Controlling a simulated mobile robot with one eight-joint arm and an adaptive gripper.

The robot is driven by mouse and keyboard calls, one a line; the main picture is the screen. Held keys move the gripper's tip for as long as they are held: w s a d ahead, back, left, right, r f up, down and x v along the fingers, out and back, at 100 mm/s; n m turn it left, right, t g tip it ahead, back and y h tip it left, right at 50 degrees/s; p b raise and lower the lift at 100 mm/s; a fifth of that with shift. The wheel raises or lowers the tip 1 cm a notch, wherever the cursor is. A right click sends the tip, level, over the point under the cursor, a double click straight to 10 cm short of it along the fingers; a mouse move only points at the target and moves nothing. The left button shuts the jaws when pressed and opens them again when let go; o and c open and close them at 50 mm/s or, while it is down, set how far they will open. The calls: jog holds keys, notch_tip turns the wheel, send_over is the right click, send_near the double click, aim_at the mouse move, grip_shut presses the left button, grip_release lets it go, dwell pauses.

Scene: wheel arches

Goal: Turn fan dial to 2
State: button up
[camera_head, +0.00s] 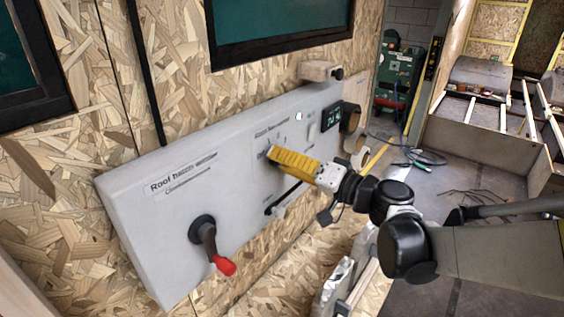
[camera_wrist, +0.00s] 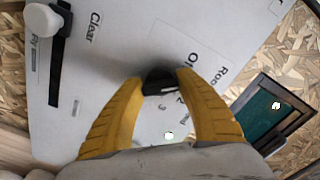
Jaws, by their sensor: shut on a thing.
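The fan dial (camera_wrist: 158,82) is a small dark knob on the grey control panel (camera_head: 140,205). In the wrist view it sits between the yellow fingertips of my gripper (camera_wrist: 163,84), with printed marks around it, among them a 2 and a 3. My gripper (camera_head: 270,158) is shut on the dial, its fingers pointing at the panel face. In the head view the yellow fingers hide most of the dial. I cannot tell which mark the dial points to.
A crank with a red handle (camera_head: 225,265) sticks out at the panel's lower left. A slider with a white knob (camera_wrist: 43,20) is beside the dial. A small display (camera_head: 334,117) and a wooden block (camera_head: 317,70) are farther right. Cables (camera_head: 420,157) lie on the floor.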

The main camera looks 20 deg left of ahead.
jog(key=m, duration=0.5)
jog(key=shift+m+b, duration=0.3)
jog(key=shift+b, duration=0.1)
jog(key=m, duration=0.5)
jog(key=shift+r+m, duration=0.1)
jog(key=shift+m, duration=0.2)
jog(key=shift+b, duration=0.3)
jog(key=o, duration=1.2)
jog(key=v, duration=1.2)
